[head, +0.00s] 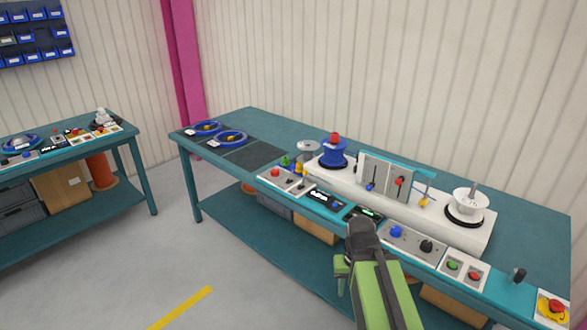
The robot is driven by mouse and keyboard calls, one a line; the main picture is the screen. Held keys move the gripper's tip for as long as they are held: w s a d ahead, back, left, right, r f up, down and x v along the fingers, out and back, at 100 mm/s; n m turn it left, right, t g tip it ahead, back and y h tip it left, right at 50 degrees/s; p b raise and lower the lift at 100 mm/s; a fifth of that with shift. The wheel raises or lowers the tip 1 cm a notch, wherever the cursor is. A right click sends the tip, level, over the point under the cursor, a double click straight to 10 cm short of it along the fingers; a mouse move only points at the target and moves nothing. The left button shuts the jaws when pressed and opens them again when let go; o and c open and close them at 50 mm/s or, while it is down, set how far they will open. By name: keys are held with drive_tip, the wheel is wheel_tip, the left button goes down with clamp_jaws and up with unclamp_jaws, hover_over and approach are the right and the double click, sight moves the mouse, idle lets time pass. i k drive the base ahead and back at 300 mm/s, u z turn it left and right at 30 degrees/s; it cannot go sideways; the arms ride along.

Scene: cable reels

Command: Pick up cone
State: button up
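I cannot tell for sure which thing is the cone. A blue cone-shaped spool with a red top (333,154) stands upright on the left part of the long white machine. A white cone-shaped piece with a metal pin (470,199) sits on a dark ring at the machine's right end. Small green, red and yellow pieces (299,167) stand left of the blue spool. My green arm rises from the bottom of the head view, with a dark joint in front of the bench. My gripper (341,284) appears to point downward beside it, apart from these things; its fingers are too small to read.
The teal workbench (259,125) carries blue rings (231,138) at its left end. Control boxes with buttons (411,240) line its front edge. An upright grey panel (384,178) stands mid-machine. Another bench (77,144) is at left. The floor between has free room.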

sight(299, 170)
drive_tip(key=u, duration=0.75)
drive_tip(key=i, duration=1.85)
drive_tip(key=u, duration=0.4)
drive_tip(key=i, duration=1)
drive_tip(key=z, duration=0.15)
